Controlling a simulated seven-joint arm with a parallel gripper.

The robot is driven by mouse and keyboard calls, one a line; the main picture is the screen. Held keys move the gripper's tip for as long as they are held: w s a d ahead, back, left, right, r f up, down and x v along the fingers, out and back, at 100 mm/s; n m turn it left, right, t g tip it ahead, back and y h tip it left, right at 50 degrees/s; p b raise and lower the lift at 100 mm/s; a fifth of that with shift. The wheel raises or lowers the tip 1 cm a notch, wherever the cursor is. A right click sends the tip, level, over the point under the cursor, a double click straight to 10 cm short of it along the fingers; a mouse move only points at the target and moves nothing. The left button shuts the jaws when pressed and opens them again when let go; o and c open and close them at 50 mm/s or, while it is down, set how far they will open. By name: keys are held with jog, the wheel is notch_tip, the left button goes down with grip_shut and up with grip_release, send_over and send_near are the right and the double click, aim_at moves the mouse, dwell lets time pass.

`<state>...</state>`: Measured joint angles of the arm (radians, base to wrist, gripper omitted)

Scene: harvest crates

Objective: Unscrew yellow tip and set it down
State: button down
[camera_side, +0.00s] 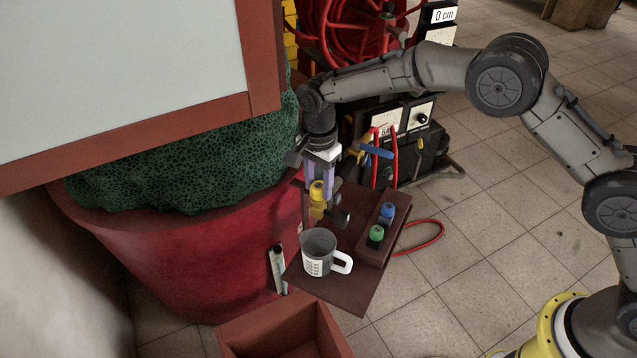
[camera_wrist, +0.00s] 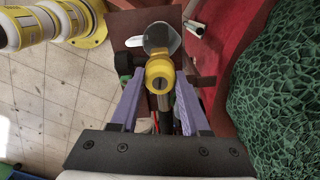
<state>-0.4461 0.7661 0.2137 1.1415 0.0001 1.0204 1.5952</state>
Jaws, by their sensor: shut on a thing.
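The yellow tip (camera_side: 317,190) is between the purple fingers of my gripper (camera_side: 319,181), above the back left part of a dark red board. In the wrist view, the yellow tip (camera_wrist: 159,72) shows its round opening between the fingers of my gripper (camera_wrist: 158,84). My gripper is shut on it. A dark rod-like part shows below the tip in the wrist view. I cannot tell whether the tip is still threaded onto anything. A blue tip (camera_side: 387,211) and a green tip (camera_side: 376,234) stand on a raised block at the board's right.
A white measuring jug (camera_side: 318,255) stands on the board (camera_side: 346,297) in front of my gripper. A large red tub (camera_side: 190,270) with green mesh is at left. An open reddish box (camera_side: 283,330) is at the front. A red hose (camera_side: 425,245) lies right of the board.

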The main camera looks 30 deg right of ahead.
jog(key=shift+n, duration=0.8)
jog(key=shift+n, duration=0.8)
jog(key=c, duration=0.6)
grip_release()
jog(key=shift+m, duration=0.9)
jog(key=shift+m, duration=0.8)
